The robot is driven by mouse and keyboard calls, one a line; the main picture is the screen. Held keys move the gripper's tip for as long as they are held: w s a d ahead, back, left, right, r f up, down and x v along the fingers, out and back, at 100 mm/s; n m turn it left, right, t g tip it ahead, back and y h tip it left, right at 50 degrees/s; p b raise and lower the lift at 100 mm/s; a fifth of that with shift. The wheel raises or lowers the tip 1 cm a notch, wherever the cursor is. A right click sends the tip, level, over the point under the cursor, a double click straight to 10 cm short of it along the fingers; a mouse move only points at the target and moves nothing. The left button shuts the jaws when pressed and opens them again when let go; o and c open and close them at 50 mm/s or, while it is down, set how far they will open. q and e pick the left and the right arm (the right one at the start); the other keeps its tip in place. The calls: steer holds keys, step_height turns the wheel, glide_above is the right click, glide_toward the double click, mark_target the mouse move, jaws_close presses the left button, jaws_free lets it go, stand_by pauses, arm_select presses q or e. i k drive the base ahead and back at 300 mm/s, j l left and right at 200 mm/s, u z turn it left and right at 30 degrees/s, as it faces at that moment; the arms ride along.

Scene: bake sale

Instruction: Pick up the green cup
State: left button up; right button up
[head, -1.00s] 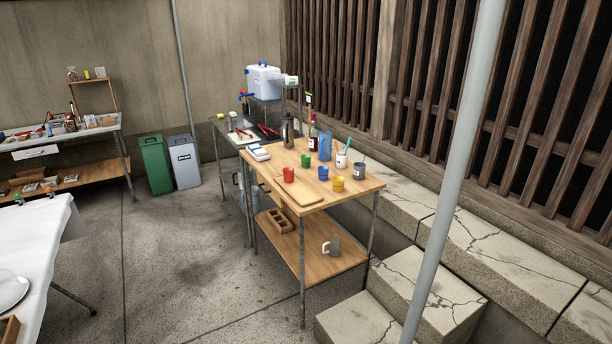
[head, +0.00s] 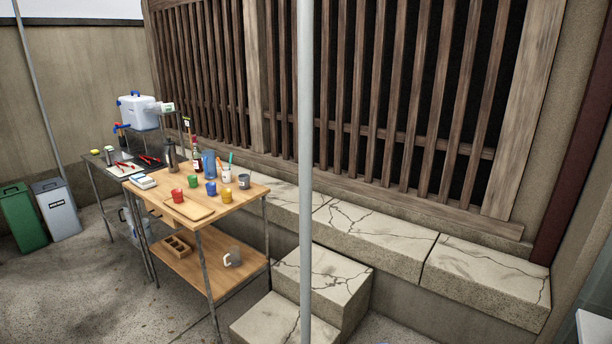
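The green cup (head: 192,181) stands upright on the wooden tabletop of a metal-legged table (head: 246,193), left of the middle of the head view. A red cup (head: 177,195) is in front of it to the left. A blue cup (head: 211,188) and a yellow cup (head: 227,195) stand to its right. A blue pitcher (head: 209,163) stands behind it. Neither of my grippers shows in this view.
A dark bottle, a steel flask and a utensil holder (head: 227,175) also crowd the tabletop. A grey pole (head: 305,150) stands right of the table. Stone steps (head: 325,275) lie right of it. Open concrete floor (head: 85,285) lies to the left.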

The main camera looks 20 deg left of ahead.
mark_target(193, 181)
steer(key=i+j+z, duration=0.2)
steer(key=j+z, duration=0.15)
steer(key=j, duration=0.3)
steer(key=i+j+z, duration=0.1)
steer(key=j+z, duration=0.25)
steer(key=j, duration=0.35)
steer(key=j+z, duration=0.35)
steer(key=j, duration=4.1)
